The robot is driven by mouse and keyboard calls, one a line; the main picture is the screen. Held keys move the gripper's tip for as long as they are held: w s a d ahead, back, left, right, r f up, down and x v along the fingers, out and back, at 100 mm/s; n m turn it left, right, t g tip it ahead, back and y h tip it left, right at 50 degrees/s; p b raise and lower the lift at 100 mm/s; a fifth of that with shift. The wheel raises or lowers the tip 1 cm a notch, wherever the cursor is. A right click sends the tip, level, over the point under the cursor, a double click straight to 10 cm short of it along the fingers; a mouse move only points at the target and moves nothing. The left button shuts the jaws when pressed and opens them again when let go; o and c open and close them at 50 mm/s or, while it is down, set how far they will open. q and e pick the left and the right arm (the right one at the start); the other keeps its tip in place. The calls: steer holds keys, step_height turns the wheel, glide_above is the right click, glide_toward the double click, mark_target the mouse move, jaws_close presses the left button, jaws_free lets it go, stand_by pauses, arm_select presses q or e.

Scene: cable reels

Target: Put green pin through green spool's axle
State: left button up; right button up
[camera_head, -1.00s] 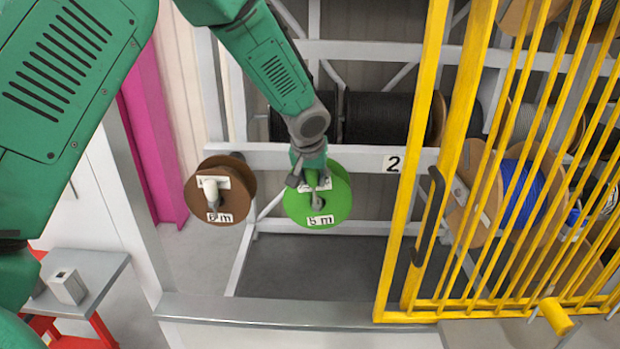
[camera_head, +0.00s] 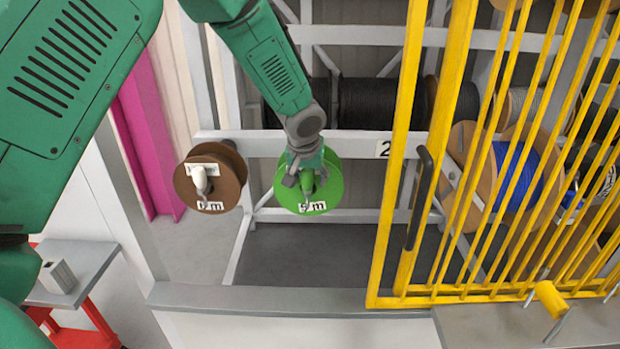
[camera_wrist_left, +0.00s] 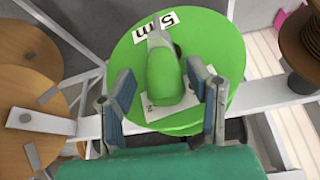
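The green spool (camera_head: 325,185) with a "5 m" label is mounted at the front of the rack. It fills the upper middle of the left wrist view (camera_wrist_left: 130,60). The green pin (camera_wrist_left: 165,75) sticks out at the middle of the spool's face, with a grey piece at its far end; it shows small in the head view (camera_head: 307,180). How deep it sits in the axle is hidden. My left gripper (camera_head: 301,178) is in front of the spool. Its fingers (camera_wrist_left: 166,92) are spread on both sides of the pin, with visible gaps. My right gripper is not in view.
A brown spool (camera_head: 230,175) with a white pin hangs just left of the green one. A yellow barred gate (camera_head: 400,200) stands close on the right, with more reels behind it. A grey ledge (camera_head: 270,298) runs below. A small table (camera_head: 90,268) is at lower left.

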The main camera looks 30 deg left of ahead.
arm_select(q)
steer(key=shift+a+r, duration=0.1)
steer(key=shift+a, duration=0.05)
steer(key=v, duration=1.1)
steer(key=shift+d+r, duration=0.25)
steer(key=shift+d, duration=0.05)
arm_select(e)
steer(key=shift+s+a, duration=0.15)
arm_select(q)
steer(key=shift+s+a, duration=0.15)
steer(key=shift+a, duration=0.1)
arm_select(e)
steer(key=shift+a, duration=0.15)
